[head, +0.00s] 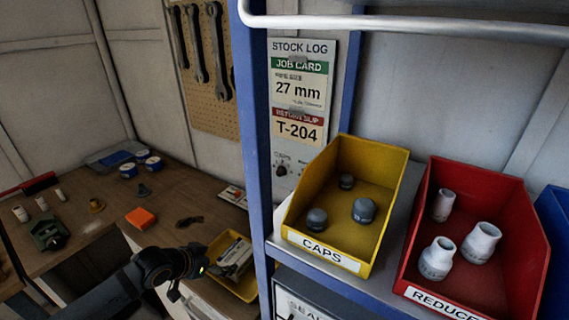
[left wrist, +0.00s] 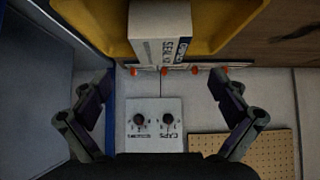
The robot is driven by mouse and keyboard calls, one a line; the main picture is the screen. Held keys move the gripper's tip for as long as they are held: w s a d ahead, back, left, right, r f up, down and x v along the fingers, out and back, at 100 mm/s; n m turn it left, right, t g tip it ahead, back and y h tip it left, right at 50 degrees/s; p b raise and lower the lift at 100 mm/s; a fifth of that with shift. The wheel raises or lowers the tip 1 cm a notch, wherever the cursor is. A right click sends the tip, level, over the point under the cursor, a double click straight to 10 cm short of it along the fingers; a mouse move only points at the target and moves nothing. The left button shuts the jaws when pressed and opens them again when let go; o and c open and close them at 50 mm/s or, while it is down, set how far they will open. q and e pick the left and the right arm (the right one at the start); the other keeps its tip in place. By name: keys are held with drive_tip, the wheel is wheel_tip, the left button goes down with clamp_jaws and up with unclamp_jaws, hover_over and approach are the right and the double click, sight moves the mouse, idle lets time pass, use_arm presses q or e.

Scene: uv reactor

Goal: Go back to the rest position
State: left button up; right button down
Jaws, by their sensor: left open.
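My left gripper (head: 186,278) is in the lower middle-left of the head view, with its dark arm coming in from the lower left. It is beside a small yellow tray (head: 252,290) on the bench, left of the blue shelf post. In the left wrist view the two fingers of my left gripper (left wrist: 162,90) are spread wide with nothing between them. Beyond them are a white box (left wrist: 160,36) in a yellow tray and a white panel with two knobs (left wrist: 153,122). My right gripper is in neither view.
A blue post (head: 252,150) stands close right of the arm. The wooden bench (head: 178,210) carries an orange block (head: 140,218) and small parts.

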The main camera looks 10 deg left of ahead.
use_arm(q)
drive_tip(key=s+d+f, duration=0.1)
drive_tip(key=s, duration=0.1)
drive_tip(key=s+d+f+g+y, duration=0.1)
drive_tip(key=s+d+f, duration=0.1)
drive_tip(key=s, duration=0.1)
drive_tip(key=s+d+f+g, duration=0.1)
drive_tip(key=s+d+f, duration=0.1)
drive_tip(key=s, duration=0.1)
drive_tip(key=shift+s+n+y, duration=0.2)
drive_tip(key=shift+n+y, duration=0.1)
drive_tip(key=s+n+g+y, duration=0.2)
drive_tip(key=s+g, duration=0.1)
drive_tip(key=s, duration=0.7)
wheel_tip(320, 180, down, 28)
drive_tip(key=s+a+g+b, duration=0.1)
drive_tip(key=a+b, duration=0.1)
drive_tip(key=s+a+f+g+b, duration=0.1)
drive_tip(key=s+f, duration=1.7)
drive_tip(key=s, duration=0.1)
drive_tip(key=shift+s+n, duration=0.15)
drive_tip(key=shift+n, duration=0.25)
